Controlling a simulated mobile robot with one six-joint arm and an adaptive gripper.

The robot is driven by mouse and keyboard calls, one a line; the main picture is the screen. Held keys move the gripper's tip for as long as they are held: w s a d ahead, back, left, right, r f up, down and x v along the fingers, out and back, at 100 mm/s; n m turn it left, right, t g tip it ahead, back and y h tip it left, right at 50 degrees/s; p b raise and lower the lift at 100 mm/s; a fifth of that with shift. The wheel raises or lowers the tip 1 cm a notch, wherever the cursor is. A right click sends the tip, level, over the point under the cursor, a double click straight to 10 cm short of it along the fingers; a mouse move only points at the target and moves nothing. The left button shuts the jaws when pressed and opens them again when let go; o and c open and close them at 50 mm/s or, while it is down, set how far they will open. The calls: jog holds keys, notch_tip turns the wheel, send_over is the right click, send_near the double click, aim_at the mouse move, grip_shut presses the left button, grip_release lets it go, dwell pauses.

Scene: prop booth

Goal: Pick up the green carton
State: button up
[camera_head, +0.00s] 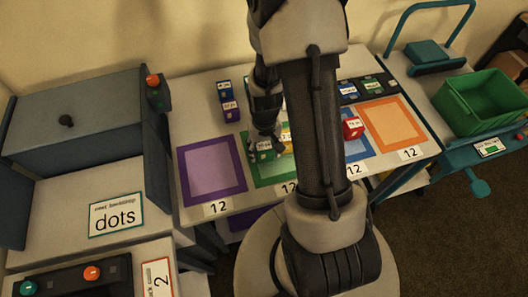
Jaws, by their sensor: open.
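My gripper (265,147) points down over the green-bordered mat (262,175) on the table, its fingers apart. Small white and yellow labelled patches show at and beside the fingers; I cannot tell whether they belong to a carton there. My arm covers the right part of this mat. A dark green labelled block (373,86) sits at the back right of the table, well away from my gripper. I cannot tell whether it is the green carton.
A red carton (353,127) is on the blue mat (357,151). The orange mat (365,112) is empty. A green bin (463,120) stands on a cart at right; a grey cabinet (85,120) is at left.

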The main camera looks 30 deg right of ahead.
jog(key=shift+f, duration=0.45)
jog(key=shift+r, duration=0.1)
jog(key=shift+c, duration=0.5)
jog(key=c, duration=0.8)
